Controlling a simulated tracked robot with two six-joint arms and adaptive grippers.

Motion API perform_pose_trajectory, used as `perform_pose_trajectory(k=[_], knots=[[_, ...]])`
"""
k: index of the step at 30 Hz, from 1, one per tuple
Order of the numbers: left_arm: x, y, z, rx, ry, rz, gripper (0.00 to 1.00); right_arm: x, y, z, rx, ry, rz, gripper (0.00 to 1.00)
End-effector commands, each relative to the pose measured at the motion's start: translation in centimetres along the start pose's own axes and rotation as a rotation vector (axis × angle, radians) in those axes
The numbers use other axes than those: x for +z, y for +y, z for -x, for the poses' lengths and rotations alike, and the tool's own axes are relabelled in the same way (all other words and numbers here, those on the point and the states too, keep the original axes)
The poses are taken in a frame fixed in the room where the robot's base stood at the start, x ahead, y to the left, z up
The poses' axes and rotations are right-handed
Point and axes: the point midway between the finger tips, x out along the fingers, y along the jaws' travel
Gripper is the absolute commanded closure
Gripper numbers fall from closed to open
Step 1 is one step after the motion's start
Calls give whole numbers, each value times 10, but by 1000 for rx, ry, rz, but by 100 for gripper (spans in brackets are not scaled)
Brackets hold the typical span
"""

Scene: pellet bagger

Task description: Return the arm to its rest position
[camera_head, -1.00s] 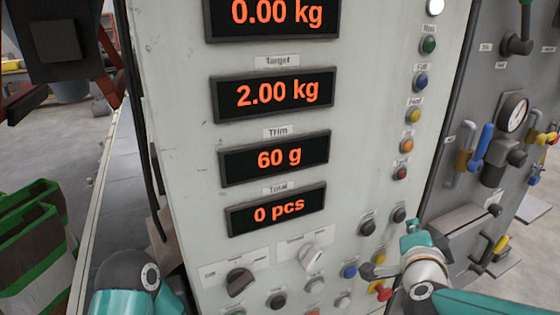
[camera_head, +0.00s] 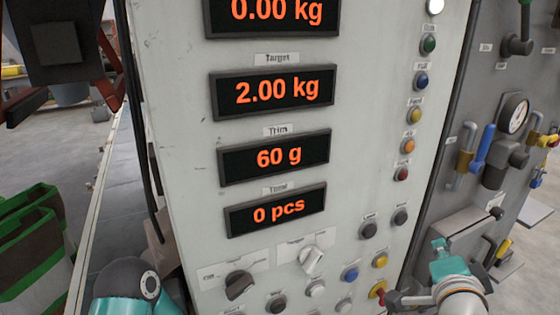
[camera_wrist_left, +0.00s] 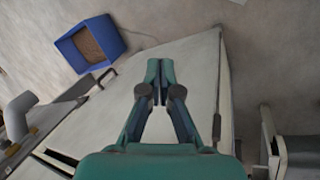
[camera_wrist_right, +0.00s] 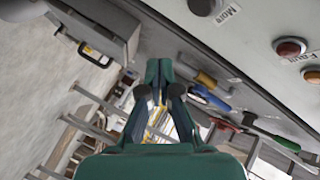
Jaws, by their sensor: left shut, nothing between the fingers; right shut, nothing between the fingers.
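My right gripper (camera_head: 438,246) is at the lower right of the head view, in front of the right edge of the white control panel (camera_head: 180,120). In the right wrist view its fingertips (camera_wrist_right: 159,70) are together with nothing between them. My left gripper shows only in the left wrist view, where its fingertips (camera_wrist_left: 160,68) are shut and empty above a pale surface (camera_wrist_left: 190,70). In the head view only a teal and dark link of my left arm shows at the bottom left.
The panel carries the Trim display (camera_head: 275,157), a dark knob (camera_head: 239,284), a light knob (camera_head: 311,260) and several buttons. A gauge (camera_head: 514,112) and blue lever (camera_head: 482,150) are at right. Green crates (camera_head: 35,240) stand left. A blue bin (camera_wrist_left: 90,45) shows in the left wrist view.

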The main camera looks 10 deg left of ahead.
Motion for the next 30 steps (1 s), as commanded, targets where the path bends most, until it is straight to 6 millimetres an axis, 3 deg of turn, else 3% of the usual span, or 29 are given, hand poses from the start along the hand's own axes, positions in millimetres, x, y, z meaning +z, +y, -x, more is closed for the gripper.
perform_pose_trajectory(k=[10, 14, 17, 23, 26, 30], knots=[[0, 0, 0, 0, 0, 0, 100, -2, 2, 0, 3, 2, 0, 100], [0, 1, 2, 0, 0, 0, 100, -4, 20, -9, 49, 7, 6, 100], [0, 2, 4, 0, 0, 0, 100, 4, 54, -24, 130, -5, 27, 100], [0, 4, 10, 0, 0, 0, 100, 52, 166, -49, 343, -125, 142, 100], [0, 5, 13, 0, 0, 0, 100, 87, 226, -46, 432, -245, 216, 100], [0, 6, 17, 0, 0, 0, 100, 141, 301, -22, 526, -460, 308, 100]])
